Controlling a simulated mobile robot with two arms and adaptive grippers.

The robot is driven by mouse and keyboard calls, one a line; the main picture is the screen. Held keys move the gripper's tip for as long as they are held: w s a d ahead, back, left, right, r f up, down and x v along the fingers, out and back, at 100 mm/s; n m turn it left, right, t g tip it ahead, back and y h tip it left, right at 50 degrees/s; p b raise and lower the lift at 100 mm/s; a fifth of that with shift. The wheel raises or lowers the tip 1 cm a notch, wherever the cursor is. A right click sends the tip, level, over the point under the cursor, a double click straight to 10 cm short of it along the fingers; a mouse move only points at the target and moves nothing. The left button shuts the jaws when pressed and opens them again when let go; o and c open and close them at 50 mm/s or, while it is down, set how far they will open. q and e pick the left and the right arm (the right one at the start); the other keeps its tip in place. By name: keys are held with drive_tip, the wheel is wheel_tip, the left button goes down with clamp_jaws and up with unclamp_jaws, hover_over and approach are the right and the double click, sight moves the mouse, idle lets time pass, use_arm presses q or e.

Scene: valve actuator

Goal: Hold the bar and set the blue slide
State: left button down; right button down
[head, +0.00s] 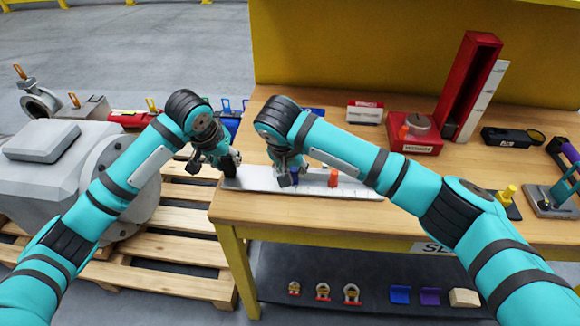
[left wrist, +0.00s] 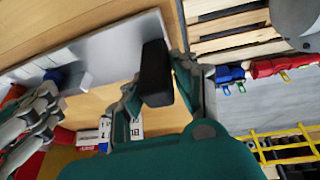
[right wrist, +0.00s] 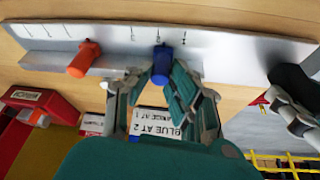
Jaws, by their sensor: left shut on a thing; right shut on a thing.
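A long silver bar (head: 255,179) with tick marks lies along the front of the wooden table. My left gripper (head: 231,163) is shut on the black grip (left wrist: 156,72) at the bar's left end. My right gripper (head: 286,172) is shut on the blue slide (right wrist: 162,66). In the right wrist view the slide sits by a tick mark in the middle stretch of the bar; the mark's label is too small to read. An orange slide (right wrist: 84,60) sits farther along the bar, right of the blue one in the head view (head: 333,178).
A sign (right wrist: 155,124) reading "BLUE AT 2" and an orange line stands behind the bar. A red stand (head: 470,85) and red base (head: 415,135) are at the back right. A grey valve body (head: 50,165) rests on a pallet at left.

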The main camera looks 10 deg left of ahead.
drive_tip(key=shift+w+d, duration=0.1)
drive_tip(key=shift+d, duration=0.25)
use_arm(q)
drive_tip(key=shift+a, duration=0.1)
use_arm(e)
drive_tip(key=c, duration=1.2)
unclamp_jaws()
drive_tip(key=shift+a+r, duration=0.1)
drive_tip(key=shift+r, duration=0.05)
drive_tip(key=v, duration=1.1)
drive_tip(key=shift+s+r, duration=0.3)
drive_tip(key=shift+r, duration=0.05)
use_arm(q)
drive_tip(key=c, duration=1)
unclamp_jaws()
drive_tip(key=shift+o, duration=0.2)
drive_tip(key=shift+r, duration=0.1)
